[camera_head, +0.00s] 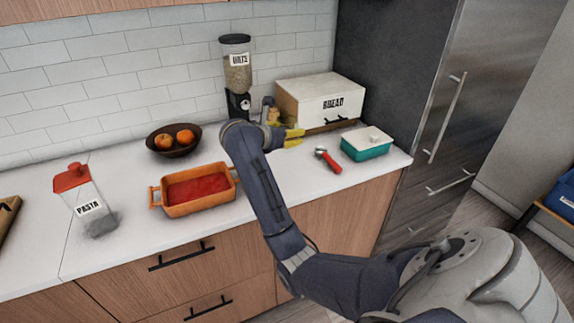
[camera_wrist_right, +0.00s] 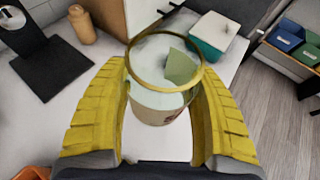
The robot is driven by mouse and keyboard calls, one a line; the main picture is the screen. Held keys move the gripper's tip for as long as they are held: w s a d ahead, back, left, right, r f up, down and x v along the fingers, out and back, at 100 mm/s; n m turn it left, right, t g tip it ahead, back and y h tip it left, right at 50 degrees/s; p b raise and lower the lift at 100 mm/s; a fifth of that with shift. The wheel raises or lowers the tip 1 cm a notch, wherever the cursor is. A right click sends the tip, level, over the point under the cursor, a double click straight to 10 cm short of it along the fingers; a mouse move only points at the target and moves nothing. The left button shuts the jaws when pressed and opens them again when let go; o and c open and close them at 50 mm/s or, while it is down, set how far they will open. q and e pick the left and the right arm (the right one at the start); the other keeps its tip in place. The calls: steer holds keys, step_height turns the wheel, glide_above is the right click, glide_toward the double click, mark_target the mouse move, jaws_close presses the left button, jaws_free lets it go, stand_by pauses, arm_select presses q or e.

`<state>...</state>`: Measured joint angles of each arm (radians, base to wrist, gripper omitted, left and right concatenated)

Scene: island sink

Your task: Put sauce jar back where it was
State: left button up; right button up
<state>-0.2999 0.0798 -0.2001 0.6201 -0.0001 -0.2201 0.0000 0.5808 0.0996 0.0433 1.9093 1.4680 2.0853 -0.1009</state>
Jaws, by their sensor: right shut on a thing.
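My right gripper (camera_wrist_right: 165,85) has its yellow fingers on both sides of a clear round jar (camera_wrist_right: 160,108) with a gold rim, shut on it. The wrist view looks down into the jar; a bit of dark label shows low on its side, and I cannot read it. In the head view my right gripper (camera_head: 292,137) is over the counter in front of the bread box, and my arm hides most of it; I cannot make out the jar there. My left gripper is not in view.
The bread box (camera_head: 318,98), oats dispenser (camera_head: 236,75) and a tan bottle (camera_wrist_right: 82,24) stand behind. A teal butter dish (camera_head: 366,147) and red-handled tool (camera_head: 329,160) lie to the right. The orange baking dish (camera_head: 190,207), fruit bowl (camera_head: 171,150) and pasta jar (camera_head: 84,197) are left.

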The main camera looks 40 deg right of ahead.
step_height(320, 180, down, 12)
stand_by(0.6)
steer(key=shift+f, duration=0.1)
steer(key=o, duration=1.5)
steer(key=v, duration=1.2)
